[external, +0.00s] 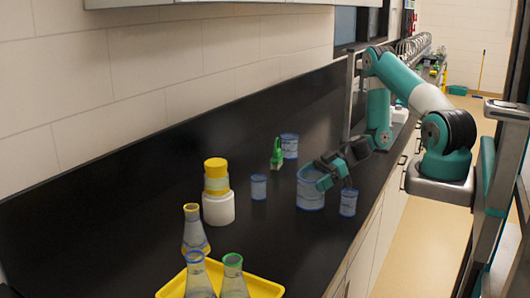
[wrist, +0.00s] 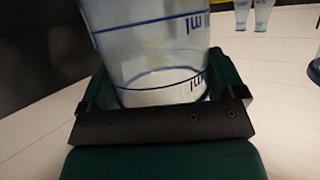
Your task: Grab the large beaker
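The large beaker (external: 310,192) is clear with blue markings and stands upright on the black counter. It fills the middle of the wrist view (wrist: 160,60). My gripper (external: 321,174) is at the beaker's right side, near its upper part, with its fingers spread wide. In the wrist view the beaker is between the two fingers of my gripper (wrist: 162,75), close to both. I cannot tell whether the fingers press on the glass or only stand around it. The far part of the beaker is cut off in the wrist view.
Smaller beakers stand close by, at right (external: 348,203), at left (external: 258,187) and behind (external: 289,147). A green brush (external: 277,154) is behind. White and yellow jars (external: 218,208) and a yellow tray (external: 255,288) with flasks are nearer the camera.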

